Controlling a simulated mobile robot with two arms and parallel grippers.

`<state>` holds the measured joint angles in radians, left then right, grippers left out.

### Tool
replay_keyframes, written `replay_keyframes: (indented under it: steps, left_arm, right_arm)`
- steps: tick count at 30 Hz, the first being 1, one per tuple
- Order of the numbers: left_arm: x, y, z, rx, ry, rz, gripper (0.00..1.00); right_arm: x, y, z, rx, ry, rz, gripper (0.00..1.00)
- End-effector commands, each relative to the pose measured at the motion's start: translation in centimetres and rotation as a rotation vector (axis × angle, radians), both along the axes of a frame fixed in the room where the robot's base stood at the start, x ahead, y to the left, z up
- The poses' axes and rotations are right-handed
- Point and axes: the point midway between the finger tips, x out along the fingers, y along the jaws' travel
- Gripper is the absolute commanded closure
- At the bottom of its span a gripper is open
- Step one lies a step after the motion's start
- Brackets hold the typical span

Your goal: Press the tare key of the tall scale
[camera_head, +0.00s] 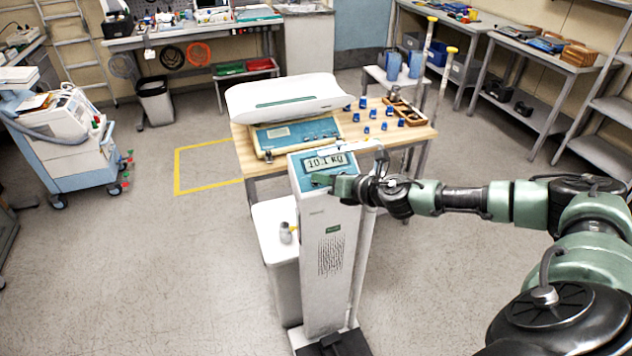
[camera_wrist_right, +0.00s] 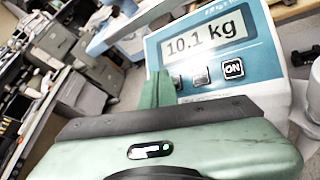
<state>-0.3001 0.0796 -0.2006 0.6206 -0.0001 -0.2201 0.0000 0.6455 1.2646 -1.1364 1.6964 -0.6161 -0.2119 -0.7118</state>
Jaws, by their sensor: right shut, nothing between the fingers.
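The tall scale (camera_head: 330,235) is a white column with a blue display head. Its display (camera_head: 325,161) reads about 10.1 kg, and the right wrist view shows 10.1 kg clearly on the display (camera_wrist_right: 208,38). Below the display in the wrist view is a row of keys: a dark one partly hidden by my gripper, a middle key (camera_wrist_right: 201,76) and an ON key (camera_wrist_right: 234,69). My right gripper (camera_head: 343,186) is shut and empty at the scale head's lower front edge. Its fingers (camera_wrist_right: 157,90) are at the left end of the key row; I cannot tell whether they touch. My left gripper is not in view.
A wooden table (camera_head: 415,133) behind the scale holds a baby scale (camera_head: 285,97), several blue weights (camera_head: 372,113) and a wooden block tray. A white bin (camera_head: 275,220) stands left of the column. A blue cart (camera_head: 65,140) is at the left; floor there is clear.

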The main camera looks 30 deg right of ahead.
Motion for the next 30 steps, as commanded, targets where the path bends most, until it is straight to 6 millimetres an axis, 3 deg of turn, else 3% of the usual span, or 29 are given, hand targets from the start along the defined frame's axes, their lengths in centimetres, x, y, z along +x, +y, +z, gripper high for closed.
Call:
replay_keyframes:
  steps: [30]
  left_arm:
    - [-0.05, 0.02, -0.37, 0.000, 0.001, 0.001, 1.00]
  right_arm:
    - [0.39, -0.09, -0.72, 0.000, 0.000, 0.000, 1.00]
